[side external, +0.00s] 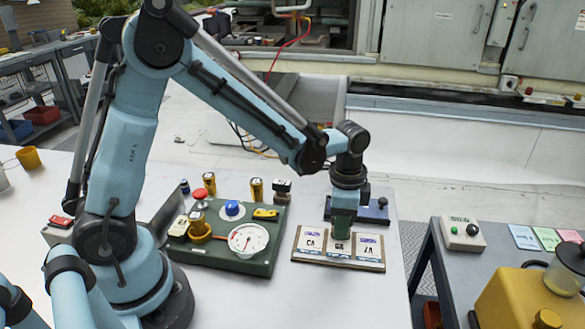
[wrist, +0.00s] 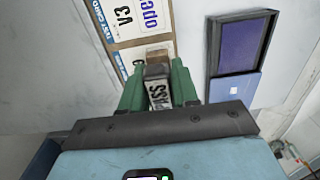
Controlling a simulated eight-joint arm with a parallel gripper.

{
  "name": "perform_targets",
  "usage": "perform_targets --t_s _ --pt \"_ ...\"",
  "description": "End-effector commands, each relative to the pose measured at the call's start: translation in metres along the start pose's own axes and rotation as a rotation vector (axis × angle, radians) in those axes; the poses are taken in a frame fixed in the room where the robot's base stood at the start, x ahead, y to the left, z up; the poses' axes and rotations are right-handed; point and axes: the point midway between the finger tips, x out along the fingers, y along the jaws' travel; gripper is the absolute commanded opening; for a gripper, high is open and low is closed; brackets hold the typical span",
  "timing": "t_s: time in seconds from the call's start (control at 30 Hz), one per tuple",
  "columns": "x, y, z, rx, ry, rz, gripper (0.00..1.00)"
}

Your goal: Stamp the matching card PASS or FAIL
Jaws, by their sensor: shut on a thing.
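My gripper (side external: 341,226) points down over the middle of the wooden card board (side external: 312,262). In the wrist view its green fingers (wrist: 160,90) are shut on a dark stamp (wrist: 159,94) whose label, partly readable, seems to say PASS. A left card (side external: 311,240) and a right card (side external: 368,246) show on the board; my gripper covers much of the middle card. I cannot tell whether the stamp touches a card. An open ink pad (wrist: 240,45) lies right of the board in the wrist view.
A green panel (side external: 225,257) with a white gauge (side external: 248,239), a blue knob (side external: 232,208) and yellow fittings stands left of the board. Another dark stamp-like piece (side external: 282,189) stands behind it. A grey side table (side external: 437,262) is at right. The white surface before the board is clear.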

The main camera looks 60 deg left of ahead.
Motion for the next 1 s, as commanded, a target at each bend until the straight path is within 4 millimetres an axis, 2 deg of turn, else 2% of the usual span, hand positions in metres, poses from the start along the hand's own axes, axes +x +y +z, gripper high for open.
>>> perform_targets --t_s 1.0 --pt "0.0076 -0.0001 -0.0001 0.000 0.000 0.000 0.00"
